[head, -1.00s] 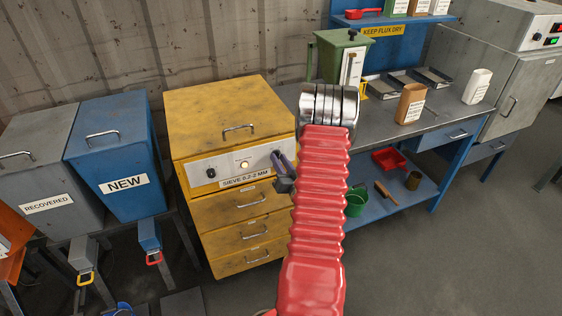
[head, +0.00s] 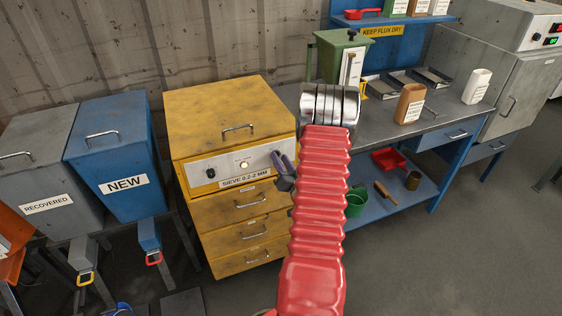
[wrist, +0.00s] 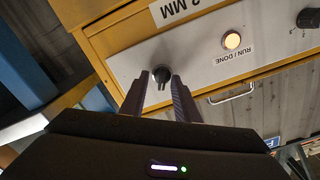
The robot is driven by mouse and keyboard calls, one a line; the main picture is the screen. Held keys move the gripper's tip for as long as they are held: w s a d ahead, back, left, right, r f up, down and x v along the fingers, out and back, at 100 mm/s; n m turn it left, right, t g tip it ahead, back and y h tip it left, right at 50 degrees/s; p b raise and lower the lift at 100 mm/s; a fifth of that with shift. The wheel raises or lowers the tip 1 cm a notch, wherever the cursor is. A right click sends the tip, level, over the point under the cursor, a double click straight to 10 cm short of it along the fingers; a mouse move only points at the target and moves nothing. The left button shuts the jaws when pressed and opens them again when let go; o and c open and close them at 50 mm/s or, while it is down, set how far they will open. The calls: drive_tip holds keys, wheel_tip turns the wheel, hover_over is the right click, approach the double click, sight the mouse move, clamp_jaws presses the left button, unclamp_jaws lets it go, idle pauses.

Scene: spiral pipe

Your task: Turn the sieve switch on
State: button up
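The yellow sieve cabinet (head: 235,112) stands in the middle of the head view, labelled SIEVE 0.2-2 MM. Its white front panel (head: 226,168) has a dark knob (head: 211,173) at the left and a lit lamp (head: 244,165). A second dark knob (wrist: 161,76) shows in the wrist view, where the panel appears rotated. My gripper (head: 280,158) is at the panel's right end and hides that knob in the head view. In the wrist view my gripper's fingers (wrist: 158,80) are apart, one on each side of this knob. I cannot tell whether they touch it.
A blue NEW bin (head: 112,140) and a grey RECOVERED bin (head: 45,160) stand to the left. A workbench (head: 440,125) with trays and containers is to the right. Cabinet drawers (head: 245,235) lie below the panel. The right floor is clear.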

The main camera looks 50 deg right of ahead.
drive_tip(key=shift+a, duration=0.1)
drive_tip(key=v, duration=1.3)
drive_tip(key=shift+s+a, duration=0.15)
drive_tip(key=shift+s, duration=0.15)
drive_tip(key=shift+f, duration=0.15)
idle(0.3)
